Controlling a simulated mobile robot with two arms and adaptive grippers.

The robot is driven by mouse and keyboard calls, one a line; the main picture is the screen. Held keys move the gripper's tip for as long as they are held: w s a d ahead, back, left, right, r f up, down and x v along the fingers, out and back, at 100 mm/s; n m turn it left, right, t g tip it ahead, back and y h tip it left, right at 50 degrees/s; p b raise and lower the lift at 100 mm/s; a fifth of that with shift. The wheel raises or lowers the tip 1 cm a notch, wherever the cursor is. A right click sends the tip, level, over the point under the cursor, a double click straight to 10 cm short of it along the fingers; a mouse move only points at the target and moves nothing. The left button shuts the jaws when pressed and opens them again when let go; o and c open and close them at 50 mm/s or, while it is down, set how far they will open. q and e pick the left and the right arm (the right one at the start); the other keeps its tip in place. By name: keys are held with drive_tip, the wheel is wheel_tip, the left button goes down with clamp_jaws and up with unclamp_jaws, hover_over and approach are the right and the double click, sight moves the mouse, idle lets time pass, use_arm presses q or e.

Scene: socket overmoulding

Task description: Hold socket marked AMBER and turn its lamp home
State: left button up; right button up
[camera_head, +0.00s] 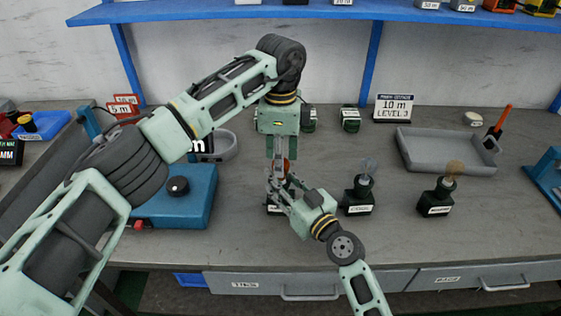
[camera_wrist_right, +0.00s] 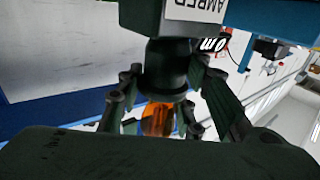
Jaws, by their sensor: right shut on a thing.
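The socket marked AMBER (camera_wrist_right: 165,72) is dark green. Its white label (camera_wrist_right: 196,9) shows upside down in the right wrist view. An orange lamp (camera_wrist_right: 157,120) sits at the socket's neck; in the head view it shows as a small red-orange patch (camera_head: 286,165). My right gripper (camera_head: 279,192) reaches in from below right and is shut on the socket, its fingers either side of the neck. My left gripper (camera_head: 279,165) points straight down over the lamp. Its fingertips overlap the lamp and right gripper, so I cannot tell whether it grips. The socket's base is mostly hidden in the head view.
Two more labelled sockets with lamps stand to the right, one clear-bluish (camera_head: 358,195), one brownish (camera_head: 437,198). A grey tray (camera_head: 440,160) lies behind them. A blue box with a black knob (camera_head: 200,205) stands left. A blue shelf (camera_head: 330,14) spans the back.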

use_arm(q)
drive_tip(key=shift+f, duration=0.7)
drive_tip(key=shift+c, duration=0.5)
drive_tip(key=shift+s, duration=0.1)
clamp_jaws()
